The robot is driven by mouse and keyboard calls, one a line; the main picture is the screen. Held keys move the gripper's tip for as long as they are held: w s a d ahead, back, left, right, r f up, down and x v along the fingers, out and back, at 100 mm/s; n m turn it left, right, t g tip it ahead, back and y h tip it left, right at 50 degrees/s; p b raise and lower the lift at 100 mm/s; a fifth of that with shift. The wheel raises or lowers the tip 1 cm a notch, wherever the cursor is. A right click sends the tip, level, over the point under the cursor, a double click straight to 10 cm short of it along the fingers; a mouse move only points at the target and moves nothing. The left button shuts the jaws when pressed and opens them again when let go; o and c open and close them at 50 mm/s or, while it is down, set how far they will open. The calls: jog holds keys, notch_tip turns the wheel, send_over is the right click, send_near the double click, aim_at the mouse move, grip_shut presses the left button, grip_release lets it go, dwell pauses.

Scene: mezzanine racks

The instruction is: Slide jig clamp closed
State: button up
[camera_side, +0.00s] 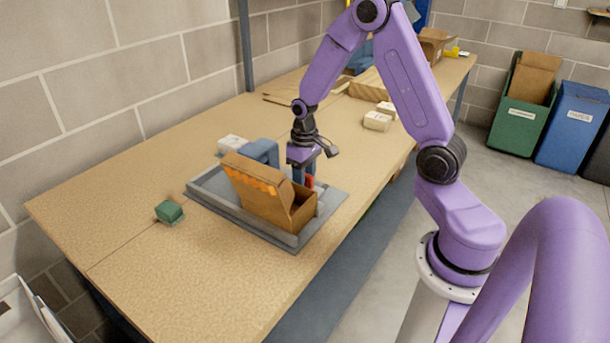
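A grey jig (207,200) lies on the wooden bench, with a flat base plate and low raised walls. An open cardboard box (262,206) sits tilted-looking in it, its flap up and orange pieces along the flap. A blue block (262,151) stands at the jig's back side, behind the box. My gripper (304,178) points down at the jig's far right end, just beyond the box. A small red part (310,182) shows right beside its fingertips. The box hides part of the fingers, so I cannot tell whether they are open or touch the clamp.
Pale boxes (377,121) and cardboard pieces lie farther back. The bench's front left is clear. Green (523,110) and blue (571,126) bins stand on the floor at right.

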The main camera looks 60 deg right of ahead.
jog(key=shift+r, duration=0.1)
notch_tip(320, 180, up, 17)
jog(key=shift+r, duration=0.15)
dwell(0.4)
jog(key=s+a+f+n, duration=0.2)
jog(key=s+a+n, duration=0.6)
jog(key=s+a, duration=0.7)
jog(key=s+f+n, duration=0.2)
jog(key=s+n, duration=0.2)
jog(key=s, duration=0.6)
jog(key=shift+a+f+n, duration=0.15)
jog(key=shift+a+n, duration=0.15)
jog(key=shift+a, duration=0.05)
jog(key=shift+o, duration=0.3)
